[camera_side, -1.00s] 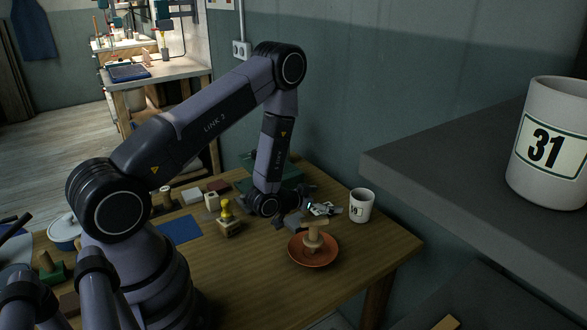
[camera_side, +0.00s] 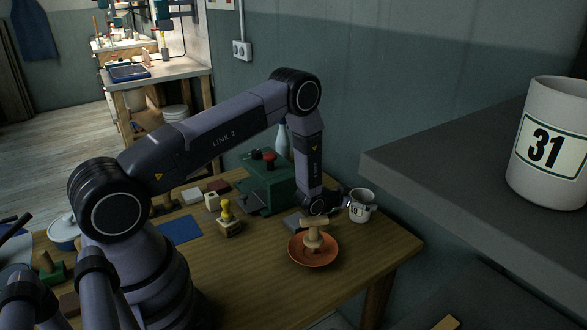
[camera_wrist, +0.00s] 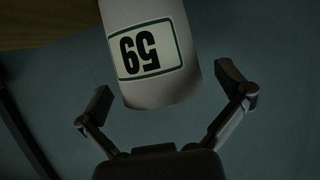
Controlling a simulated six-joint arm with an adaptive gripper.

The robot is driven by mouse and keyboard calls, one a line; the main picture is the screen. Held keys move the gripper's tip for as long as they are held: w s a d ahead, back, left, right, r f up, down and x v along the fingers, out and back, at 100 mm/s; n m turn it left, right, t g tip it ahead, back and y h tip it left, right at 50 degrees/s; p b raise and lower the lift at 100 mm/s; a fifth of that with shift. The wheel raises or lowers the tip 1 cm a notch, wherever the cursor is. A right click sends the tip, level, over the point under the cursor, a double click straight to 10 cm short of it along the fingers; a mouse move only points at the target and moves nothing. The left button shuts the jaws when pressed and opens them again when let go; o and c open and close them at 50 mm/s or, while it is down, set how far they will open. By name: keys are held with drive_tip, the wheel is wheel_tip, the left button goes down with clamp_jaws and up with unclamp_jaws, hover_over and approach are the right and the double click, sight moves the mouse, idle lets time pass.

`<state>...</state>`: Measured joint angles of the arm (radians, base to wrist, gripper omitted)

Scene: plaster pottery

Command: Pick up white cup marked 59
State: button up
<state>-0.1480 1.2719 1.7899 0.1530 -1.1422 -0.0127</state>
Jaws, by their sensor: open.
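The white cup marked 59 (camera_side: 361,211) stands upright near the right end of the wooden table. My gripper (camera_wrist: 172,98) is open there, with one finger on each side of the cup's upper part. A gap shows between each finger and the cup.
A terracotta saucer (camera_side: 294,256) with a wooden stamp-like tool (camera_side: 313,235) stands just in front of my gripper. A green machine (camera_side: 268,187) is behind to the left.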

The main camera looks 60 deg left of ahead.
drive_tip(key=shift+w+f, duration=0.1)
drive_tip(key=shift+w, duration=0.05)
drive_tip(key=c, duration=1.2)
drive_tip(key=shift+c, duration=0.2)
